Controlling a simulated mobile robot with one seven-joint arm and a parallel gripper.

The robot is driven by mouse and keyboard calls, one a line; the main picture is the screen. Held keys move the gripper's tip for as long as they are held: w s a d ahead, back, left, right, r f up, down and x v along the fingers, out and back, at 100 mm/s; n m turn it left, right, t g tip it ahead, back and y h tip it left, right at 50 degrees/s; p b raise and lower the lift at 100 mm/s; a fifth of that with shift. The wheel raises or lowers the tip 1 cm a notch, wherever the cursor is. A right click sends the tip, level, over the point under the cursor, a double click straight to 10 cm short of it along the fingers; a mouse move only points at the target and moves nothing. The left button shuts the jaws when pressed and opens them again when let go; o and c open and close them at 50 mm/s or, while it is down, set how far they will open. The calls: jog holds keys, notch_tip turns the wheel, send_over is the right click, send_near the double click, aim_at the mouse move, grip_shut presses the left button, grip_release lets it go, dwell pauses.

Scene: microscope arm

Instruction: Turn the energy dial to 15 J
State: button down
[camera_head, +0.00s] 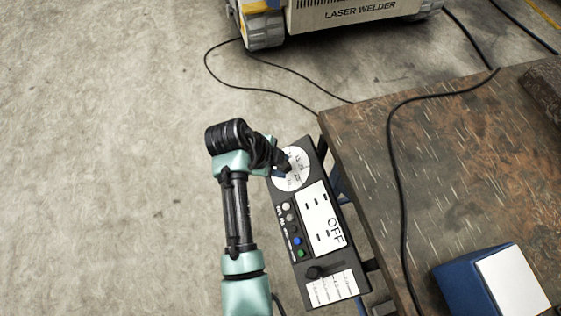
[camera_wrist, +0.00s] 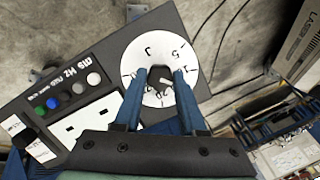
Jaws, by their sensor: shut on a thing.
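The energy dial is a round white disc (camera_head: 292,169) with printed marks and a dark knob at its middle, at the top end of a black control panel (camera_head: 346,283). In the wrist view the white dial face (camera_wrist: 139,50) shows a few large characters, partly hidden by my fingers. My gripper (camera_head: 284,166) is at the dial. In the wrist view its two blue fingers (camera_wrist: 160,76) stand either side of the dark knob (camera_wrist: 159,84) and are shut on it. I cannot read which value the knob points to.
A worn table (camera_head: 460,150) is on the right, with a blue box (camera_head: 465,287) and a black cable (camera_head: 395,160). A laser welder (camera_head: 350,12) stands behind.

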jog(key=shift+m+t+b, duration=0.4)
jog(key=shift+m+b, duration=0.2)
jog(key=shift+m, duration=1.2)
jog(key=shift+c, duration=2.4)
grip_release()
jog(key=p+v, duration=0.2)
jog(key=v, duration=1.1)
jog(key=shift+a, duration=0.2)
jog(key=shift+f, duration=0.1)
